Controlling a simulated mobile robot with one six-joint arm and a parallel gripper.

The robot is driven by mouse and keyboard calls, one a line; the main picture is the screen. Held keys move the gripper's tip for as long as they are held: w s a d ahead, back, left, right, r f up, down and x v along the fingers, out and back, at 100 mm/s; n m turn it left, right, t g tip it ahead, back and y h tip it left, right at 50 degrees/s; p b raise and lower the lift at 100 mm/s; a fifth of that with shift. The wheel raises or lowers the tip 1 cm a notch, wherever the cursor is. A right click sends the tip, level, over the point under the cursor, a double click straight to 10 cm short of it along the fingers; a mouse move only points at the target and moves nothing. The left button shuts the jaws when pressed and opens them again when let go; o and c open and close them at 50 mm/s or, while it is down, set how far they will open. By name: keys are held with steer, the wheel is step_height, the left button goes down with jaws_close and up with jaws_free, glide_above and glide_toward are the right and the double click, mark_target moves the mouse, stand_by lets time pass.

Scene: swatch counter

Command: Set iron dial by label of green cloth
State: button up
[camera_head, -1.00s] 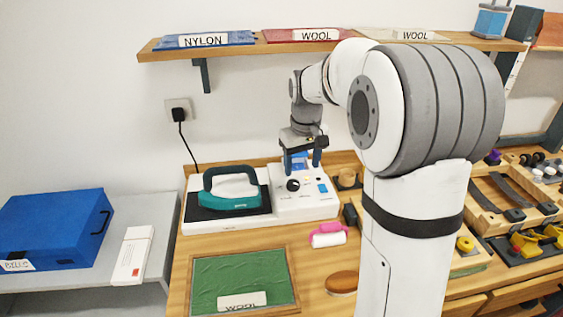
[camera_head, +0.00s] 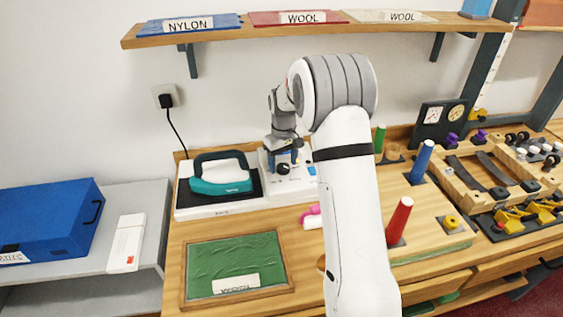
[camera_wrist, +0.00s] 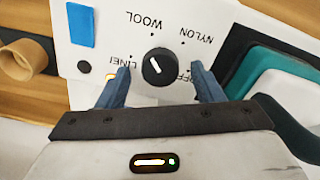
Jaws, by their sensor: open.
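The green cloth (camera_head: 235,257) lies in a wooden frame at the front left of the counter. Its white label (camera_head: 236,284) is unreadable now; the earlier head view reads WOOL. The teal iron (camera_head: 221,179) rests on its white station. The black dial (camera_wrist: 159,67) has a short white mark. WOOL, NYLON, LINEN and OFF, partly covered, surround it, upside down in the wrist view. I cannot tell firmly which label the mark faces. My gripper (camera_wrist: 161,70) is open, its blue fingers on either side of the dial, apparently apart from it. It also shows in the head view (camera_head: 284,160).
A shelf (camera_head: 300,33) above holds cloths labelled NYLON, WOOL and WOOL. A blue case (camera_head: 45,220) and a white box (camera_head: 126,243) stand on the grey side table. Red (camera_head: 400,220), blue and green cones stand right of my arm. A pink object (camera_head: 311,214) is partly hidden.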

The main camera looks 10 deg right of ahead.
steer(key=shift+f, duration=0.3)
steer(key=c, duration=1)
steer(key=shift+o, duration=0.2)
steer(key=shift+m+b, duration=0.45)
steer(key=shift+m, duration=0.85)
steer(key=o, duration=1)
steer(key=shift+c, duration=0.2)
